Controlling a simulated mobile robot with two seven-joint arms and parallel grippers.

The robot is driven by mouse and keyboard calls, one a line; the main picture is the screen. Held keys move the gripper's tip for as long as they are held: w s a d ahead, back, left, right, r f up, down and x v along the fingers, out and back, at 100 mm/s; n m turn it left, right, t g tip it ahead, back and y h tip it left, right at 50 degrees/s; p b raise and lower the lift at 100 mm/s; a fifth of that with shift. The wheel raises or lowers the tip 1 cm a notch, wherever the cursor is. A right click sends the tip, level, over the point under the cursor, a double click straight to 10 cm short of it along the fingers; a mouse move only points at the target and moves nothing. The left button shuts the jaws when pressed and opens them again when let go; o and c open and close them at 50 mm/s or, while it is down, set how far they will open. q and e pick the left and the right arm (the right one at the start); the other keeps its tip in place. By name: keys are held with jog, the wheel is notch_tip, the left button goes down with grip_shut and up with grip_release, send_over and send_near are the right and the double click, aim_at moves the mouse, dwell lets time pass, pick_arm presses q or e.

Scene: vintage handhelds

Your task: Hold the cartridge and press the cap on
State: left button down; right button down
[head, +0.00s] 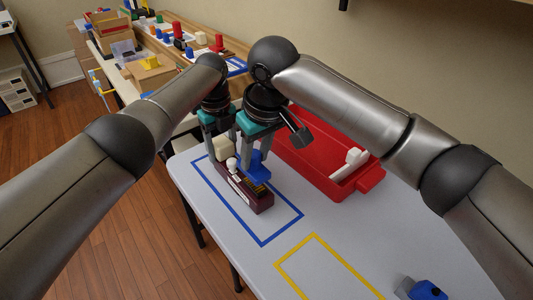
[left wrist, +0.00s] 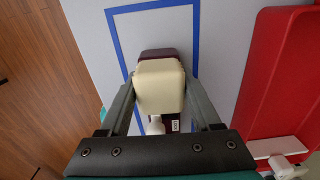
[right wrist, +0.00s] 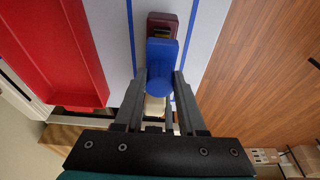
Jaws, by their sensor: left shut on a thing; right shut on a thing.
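A long dark maroon holder (head: 262,203) stands inside the blue tape rectangle; its end shows in the left wrist view (left wrist: 158,53) and right wrist view (right wrist: 162,20). My left gripper (head: 221,148) is shut on a cream block (left wrist: 160,88) over the holder's far part. My right gripper (head: 255,158) is shut on a blue piece with a round knob (right wrist: 160,84), at the holder's near part. A white knobbed piece (head: 232,164) shows beside the cream block. I cannot tell from looks which piece is cartridge or cap, nor whether the held pieces are seated.
A red tray (head: 368,187) with a white piece (head: 350,160) inside lies to the right. A yellow tape rectangle (head: 316,236) is empty in view. A blue object (head: 428,290) lies at the near right. The grippers are close together.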

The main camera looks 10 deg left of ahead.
aim_at(257, 169)
pick_arm(q)
jog(key=shift+s+f, duration=0.15)
jog(key=shift+f, duration=0.1)
pick_arm(e)
jog(key=shift+f, duration=1.65)
jog(key=shift+f, duration=0.1)
jog(key=shift+f, duration=0.55)
jog(key=shift+f, duration=0.3)
dwell(0.4)
jog(key=shift+c, duration=2)
grip_release()
jog(key=shift+r, duration=0.1)
jog(key=v, duration=1.2)
